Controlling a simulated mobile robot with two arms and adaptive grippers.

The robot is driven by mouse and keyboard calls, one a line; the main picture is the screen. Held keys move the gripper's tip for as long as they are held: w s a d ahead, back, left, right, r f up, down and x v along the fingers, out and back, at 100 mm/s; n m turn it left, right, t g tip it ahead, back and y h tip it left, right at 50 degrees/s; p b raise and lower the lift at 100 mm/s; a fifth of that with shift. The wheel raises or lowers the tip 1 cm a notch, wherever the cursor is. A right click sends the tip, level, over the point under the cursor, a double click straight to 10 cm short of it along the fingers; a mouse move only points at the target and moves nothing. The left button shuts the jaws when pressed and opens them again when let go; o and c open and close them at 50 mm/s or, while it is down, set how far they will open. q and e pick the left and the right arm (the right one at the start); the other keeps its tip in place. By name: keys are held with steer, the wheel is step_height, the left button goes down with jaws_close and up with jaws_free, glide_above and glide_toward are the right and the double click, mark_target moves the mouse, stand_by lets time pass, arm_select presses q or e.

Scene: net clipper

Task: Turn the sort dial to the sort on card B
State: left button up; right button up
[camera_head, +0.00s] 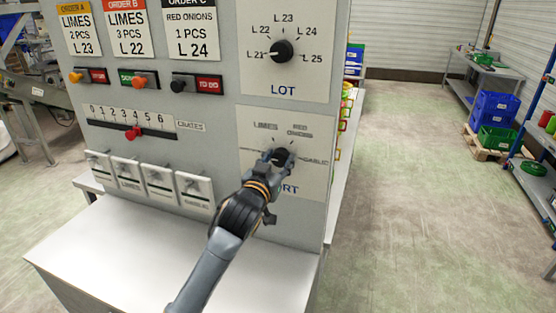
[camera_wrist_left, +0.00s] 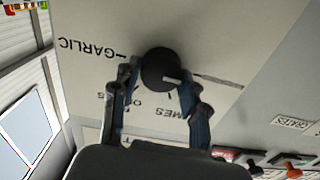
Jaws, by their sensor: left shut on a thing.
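The sort dial (camera_head: 281,156), a black round knob, is on the lower right plate of the panel. My left gripper (camera_head: 279,157) is shut on it, with one finger on each side. In the left wrist view the dial (camera_wrist_left: 159,68) sits between the fingertips (camera_wrist_left: 160,85). Its white mark points right there, roughly toward a long line on the plate; the exact setting is unclear. LIMES, RED ONIONS and GARLIC labels surround the dial; the left label is unreadable. Card B (camera_head: 127,30) reads LIMES, 3 PCS, L 22. My right gripper is out of view.
The lot dial (camera_head: 282,51) is above. Switches, a red-knobbed crates slider (camera_head: 133,132) and several white flaps (camera_head: 160,183) are left of the sort dial. A bare metal ledge (camera_head: 120,250) juts out below.

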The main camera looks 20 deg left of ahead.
arm_select(q)
steer(key=m+p, duration=0.2)
steer(key=m, duration=0.1)
steer(key=shift+r, duration=0.1)
steer(key=m+p, duration=0.1)
steer(key=m, duration=0.1)
steer(key=shift+d+m, duration=0.1)
steer(key=shift+m, duration=0.3)
steer(key=m+p, duration=0.1)
steer(key=m, duration=0.1)
steer(key=m+p, duration=0.1)
steer(key=m, duration=0.2)
steer(key=shift+d+f+m, duration=0.1)
steer(key=shift+f+m, duration=0.1)
steer(key=shift+m, duration=0.1)
steer(key=o, duration=1.1)
steer(key=s, duration=1.2)
steer(key=shift+a, duration=0.2)
